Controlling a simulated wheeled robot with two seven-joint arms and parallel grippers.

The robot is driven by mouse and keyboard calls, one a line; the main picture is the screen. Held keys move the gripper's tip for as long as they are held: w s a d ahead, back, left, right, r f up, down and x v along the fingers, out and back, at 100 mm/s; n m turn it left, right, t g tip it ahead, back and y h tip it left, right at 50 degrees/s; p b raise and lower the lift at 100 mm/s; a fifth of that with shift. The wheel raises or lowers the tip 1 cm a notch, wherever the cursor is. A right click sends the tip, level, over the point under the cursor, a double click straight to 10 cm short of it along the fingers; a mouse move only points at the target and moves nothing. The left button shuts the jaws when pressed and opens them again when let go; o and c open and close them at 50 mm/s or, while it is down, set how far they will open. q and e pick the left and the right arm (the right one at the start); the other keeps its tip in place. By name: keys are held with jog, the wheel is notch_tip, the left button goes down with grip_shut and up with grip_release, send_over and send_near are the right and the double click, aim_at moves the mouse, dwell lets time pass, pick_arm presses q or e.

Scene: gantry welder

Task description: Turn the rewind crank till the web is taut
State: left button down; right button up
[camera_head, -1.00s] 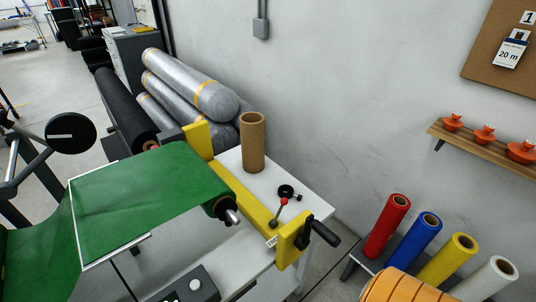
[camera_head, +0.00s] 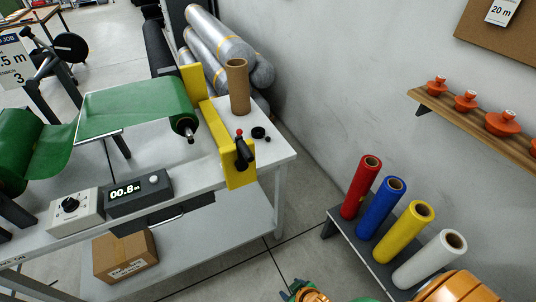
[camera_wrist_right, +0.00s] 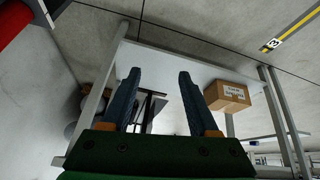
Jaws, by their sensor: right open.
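The rewind crank (camera_head: 243,152) has a black handle and sits on the near end of the yellow rewind frame (camera_head: 240,174). The green web (camera_head: 135,105) runs from a roll (camera_head: 18,150) at the left, over a white-edged plate, to the rewind roll (camera_head: 184,124) by the yellow frame. The web dips between the left roll and the plate. My right gripper (camera_wrist_right: 158,78) is open and empty in the right wrist view, its two dark fingers apart below the bench. In the head view only part of it shows at the bottom edge, well short of the crank. My left gripper is not visible.
A counter (camera_head: 138,194) reading 00.8 m and a dial box (camera_head: 75,212) stand on the bench. A cardboard tube (camera_head: 238,88) stands behind the crank. A carton (camera_head: 125,256) sits on the lower shelf. Coloured rolls (camera_head: 362,185) stand on a low rack at right. Floor between is clear.

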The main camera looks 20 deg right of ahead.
jog(key=w+r+t, duration=0.2)
jog(key=w+r, duration=0.3)
jog(key=w, duration=0.3)
jog(key=t+b, duration=0.3)
jog(key=t, duration=0.7)
send_near(244, 148)
jog(key=w, duration=0.2)
jog(key=w+f, duration=0.1)
jog(key=w, duration=0.1)
jog(key=shift+w+d+f, duration=0.1)
jog(key=shift+w+f, duration=0.1)
jog(key=shift+w, duration=0.15)
jog(key=w, duration=0.6)
jog(key=shift+w, duration=0.4)
jog(key=shift+s, duration=0.1)
jog(key=shift+c, duration=0.3)
grip_shut()
